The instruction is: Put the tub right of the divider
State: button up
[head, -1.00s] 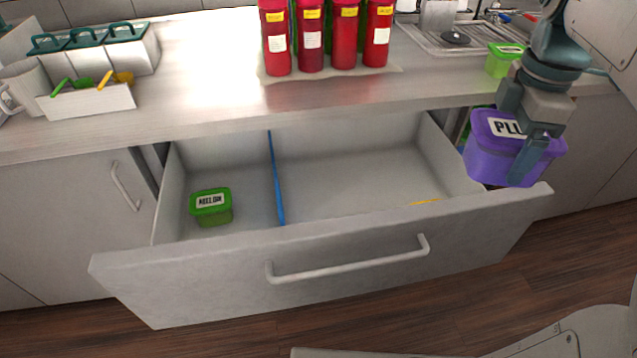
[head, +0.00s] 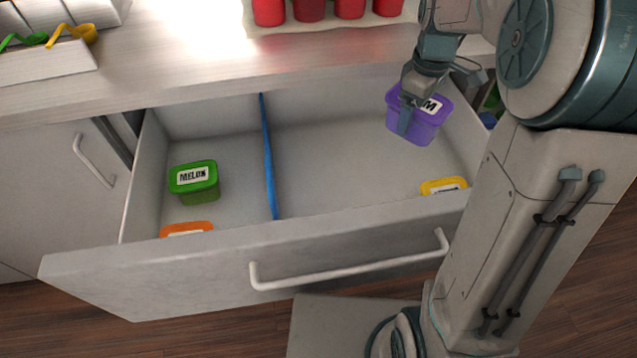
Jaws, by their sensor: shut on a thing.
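A purple tub (head: 420,122) with a white label ending in "M" is held by my gripper (head: 413,110). The gripper is shut on it, and its fingers partly cover the tub. The tub shows over the right part of the open drawer (head: 200,270), near its back right corner. I cannot tell whether it touches the drawer floor. A blue divider (head: 268,165) runs front to back in the drawer, left of the tub and apart from it.
Left of the divider are a green tub (head: 194,182) labelled MELON and an orange tub (head: 187,229). A yellow tub (head: 444,186) sits at the front right. The drawer floor between divider and purple tub is clear. Red bottles (head: 310,8) stand on the counter.

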jog(key=w+a+f+m+b, duration=0.25)
jog(key=a+f, duration=0.35)
jog(key=f, duration=0.6)
jog(key=shift+m, duration=0.45)
jog(key=s+a+f, duration=0.2)
jog(key=s, duration=0.1)
jog(key=s+a+f, duration=0.1)
jog(key=s+f, duration=0.1)
jog(key=s, duration=0.1)
jog(key=s+a+f, duration=0.2)
jog(key=s+f, duration=0.1)
jog(key=s, duration=0.1)
jog(key=shift+a+f+b, duration=0.1)
jog(key=shift+a+b, duration=0.25)
jog(key=shift+b, duration=0.05)
jog(key=shift+s+f, duration=0.15)
jog(key=shift+f, duration=0.35)
jog(key=shift+f+b, duration=0.5)
jog(key=shift+f, duration=1)
jog(key=shift+f, duration=0.2)
jog(key=o, duration=1.2)
notch_tip(320, 180, up, 12)
jog(key=shift+r+p, duration=0.2)
jog(key=shift+p, duration=1.05)
